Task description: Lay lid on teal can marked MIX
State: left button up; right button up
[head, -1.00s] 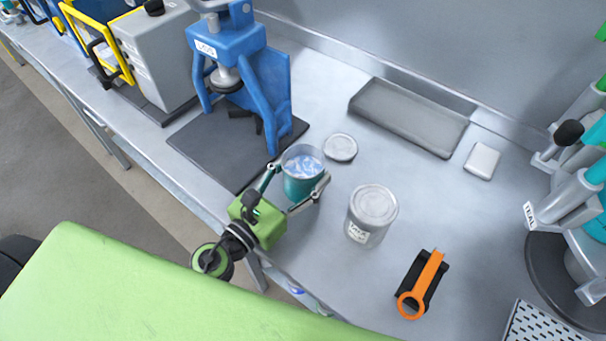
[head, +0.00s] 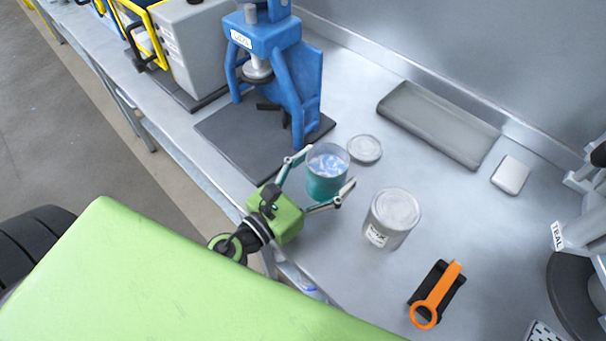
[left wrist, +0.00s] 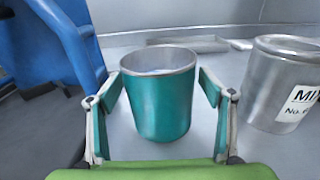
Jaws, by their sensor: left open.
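The teal can (head: 325,184) stands upright and open-topped on the bench, with pale blue-white contents. I see no label on its side in the left wrist view (left wrist: 162,108). My left gripper (head: 322,172) is open, with one finger on each side of the teal can. In the left wrist view, gaps show between the fingers and the can. A flat round grey lid (head: 365,149) lies on the bench just behind the teal can. A grey metal can (head: 389,222) with a closed top stands to the right; its partly cut-off label reads "MI" in the left wrist view (left wrist: 276,88).
A blue press (head: 275,75) on a dark mat (head: 225,135) stands left of the teal can. A grey tray (head: 440,125) and a small pale block (head: 511,174) lie behind. An orange tool (head: 437,297) lies on a black holder at front right. Bench around the grey can is clear.

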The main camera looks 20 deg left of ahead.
pick_arm(q)
jog(key=b+v, duration=0.6)
jog(key=v, duration=0.4)
jog(key=shift+s+f, duration=0.15)
jog(key=shift+s+a, duration=0.25)
jog(key=shift+s, duration=0.35)
